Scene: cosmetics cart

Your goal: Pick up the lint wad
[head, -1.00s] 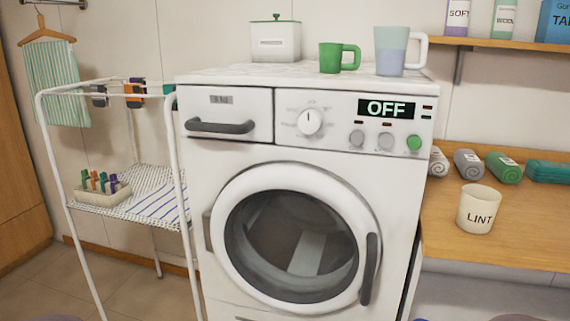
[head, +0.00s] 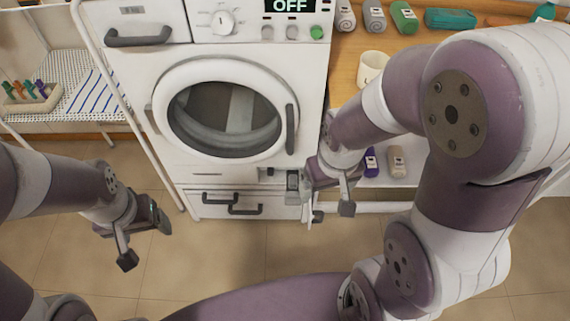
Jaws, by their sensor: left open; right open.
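I cannot make out a lint wad in the head view. The cream lint cup (head: 372,66) stands on the wooden shelf, partly hidden by my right arm. The white washing machine (head: 170,75) has its round door shut. A small dark recess shows low on its front right, partly hidden by my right gripper. My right gripper (head: 331,211) is open in front of the machine's lower right corner, with nothing seen between its fingers. My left gripper (head: 144,240) is open and empty over the floor, left of the machine's base drawer (head: 225,204).
The drying rack (head: 85,65) stands at the left with a peg box (head: 32,103). Rolled towels (head: 404,17) lie on the wooden shelf. A purple bottle (head: 370,161) and a beige bottle (head: 397,161) stand on the lower shelf. The floor before the machine is clear.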

